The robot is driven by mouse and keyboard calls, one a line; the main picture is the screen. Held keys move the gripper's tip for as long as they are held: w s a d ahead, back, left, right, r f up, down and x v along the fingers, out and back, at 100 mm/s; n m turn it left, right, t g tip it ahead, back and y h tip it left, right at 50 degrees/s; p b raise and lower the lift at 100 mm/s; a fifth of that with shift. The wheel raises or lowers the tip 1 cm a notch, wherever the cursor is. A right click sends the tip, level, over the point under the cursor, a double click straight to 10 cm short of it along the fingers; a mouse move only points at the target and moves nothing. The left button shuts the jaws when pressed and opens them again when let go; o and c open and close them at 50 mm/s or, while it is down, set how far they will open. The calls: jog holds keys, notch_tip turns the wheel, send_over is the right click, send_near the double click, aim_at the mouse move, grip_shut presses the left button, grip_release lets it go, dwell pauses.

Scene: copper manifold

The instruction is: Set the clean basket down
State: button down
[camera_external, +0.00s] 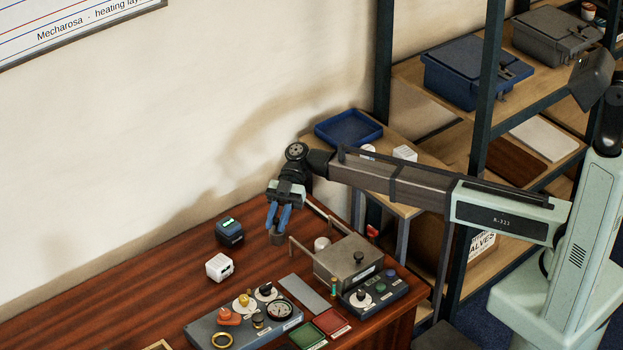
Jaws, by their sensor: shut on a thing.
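My gripper (278,227) points down over the back right part of the wooden table, its blue fingers shut on a small dark grey-brown piece (278,239). That piece appears to be the basket, but it is too small to make out mesh or contents. It sits at the fingertips, just left of a grey metal tank (350,268) with a black knob and thin rails at its left side. I cannot tell whether the piece touches the table.
A dark device (229,233) and a white box (220,267) stand left of my gripper. A grey control panel (240,325), a green tray (308,336), a red tray (331,321) and a knobbed box (374,295) fill the front. The table's left side looks clear.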

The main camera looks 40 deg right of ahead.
jog(key=shift+f, duration=4.8)
jog(key=shift+f, duration=0.1)
jog(key=c, duration=0.9)
grip_release()
jog(key=shift+c, duration=0.2)
jog(key=v, duration=1.2)
